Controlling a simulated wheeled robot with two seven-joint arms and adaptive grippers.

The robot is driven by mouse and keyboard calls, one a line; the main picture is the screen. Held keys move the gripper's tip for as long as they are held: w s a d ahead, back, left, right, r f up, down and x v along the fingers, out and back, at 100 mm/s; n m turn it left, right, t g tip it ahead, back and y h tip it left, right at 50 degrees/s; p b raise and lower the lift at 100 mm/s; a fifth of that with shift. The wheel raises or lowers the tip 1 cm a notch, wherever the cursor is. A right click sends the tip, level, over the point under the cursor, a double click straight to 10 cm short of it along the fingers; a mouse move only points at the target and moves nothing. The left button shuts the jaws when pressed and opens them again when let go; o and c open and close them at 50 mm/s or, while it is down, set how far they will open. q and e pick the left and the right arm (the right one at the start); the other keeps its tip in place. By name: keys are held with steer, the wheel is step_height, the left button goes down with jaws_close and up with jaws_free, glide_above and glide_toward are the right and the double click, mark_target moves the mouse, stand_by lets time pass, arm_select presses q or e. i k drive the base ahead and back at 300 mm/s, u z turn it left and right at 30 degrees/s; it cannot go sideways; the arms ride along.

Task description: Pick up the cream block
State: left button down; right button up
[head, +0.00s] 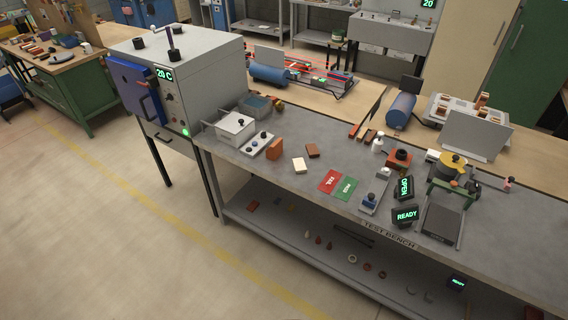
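The cream block (299,165) lies on the grey top of the test bench (285,188), near the middle of the picture. A reddish-brown block (313,150) lies just behind it to the right, apart from it. A larger orange-brown brick (274,149) stands to its left. Neither of my grippers shows in the head view, so nothing can be told of what they hold.
Red and green mats (345,188) lie right of the cream block. A white box (235,126) and a small knobbed device (259,145) stand to the left, beside a grey oven (183,85). The floor in front (120,230) is clear.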

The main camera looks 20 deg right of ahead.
mark_target(300, 167)
steer(key=u, duration=0.15)
steer(key=i, duration=1.6)
steer(key=z, duration=1.35)
steer(key=i, duration=0.55)
steer(key=z, duration=0.55)
